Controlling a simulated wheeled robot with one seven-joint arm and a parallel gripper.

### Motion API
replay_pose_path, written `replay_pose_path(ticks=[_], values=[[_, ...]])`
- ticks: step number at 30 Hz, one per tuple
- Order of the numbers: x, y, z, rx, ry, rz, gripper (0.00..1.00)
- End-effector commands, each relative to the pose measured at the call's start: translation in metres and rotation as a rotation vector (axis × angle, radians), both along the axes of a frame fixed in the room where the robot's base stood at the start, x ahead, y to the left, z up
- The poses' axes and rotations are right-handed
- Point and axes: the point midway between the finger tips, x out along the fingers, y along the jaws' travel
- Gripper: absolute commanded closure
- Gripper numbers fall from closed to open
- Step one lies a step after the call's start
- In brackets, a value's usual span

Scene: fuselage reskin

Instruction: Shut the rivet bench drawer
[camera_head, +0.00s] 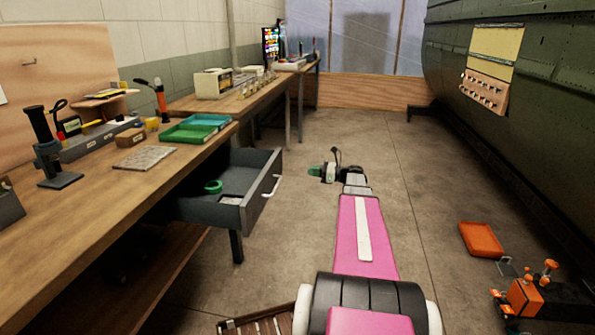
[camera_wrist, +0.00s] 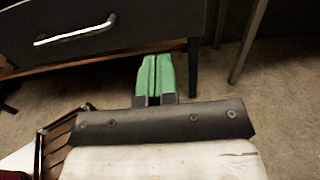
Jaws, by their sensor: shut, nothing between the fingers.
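The dark grey rivet bench drawer (camera_head: 258,205) stands pulled out from under the wooden bench (camera_head: 95,205), its inside exposed. A green ring (camera_head: 213,187) lies in it. The pale bar handle (camera_head: 271,187) is on the drawer's front face. In the wrist view the drawer front (camera_wrist: 130,42) and its handle (camera_wrist: 76,31) fill the upper left. My gripper (camera_head: 314,171) has green fingers and is to the right of the drawer front in the head view, apart from it. In the wrist view my gripper (camera_wrist: 156,60) has its fingers together and empty, pointing below and right of the handle.
Green trays (camera_head: 195,128) and tools stand on the bench top. A second bench (camera_head: 240,100) is farther back. The middle floor is clear.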

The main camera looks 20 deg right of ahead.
Motion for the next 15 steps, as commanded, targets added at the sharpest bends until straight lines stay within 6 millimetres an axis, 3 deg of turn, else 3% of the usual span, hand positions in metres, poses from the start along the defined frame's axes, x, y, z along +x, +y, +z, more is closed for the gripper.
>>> replay_pose_path(ticks=[15], values=[[0.046,0.082,0.0,-0.001,0.0,0.003,1.0]])
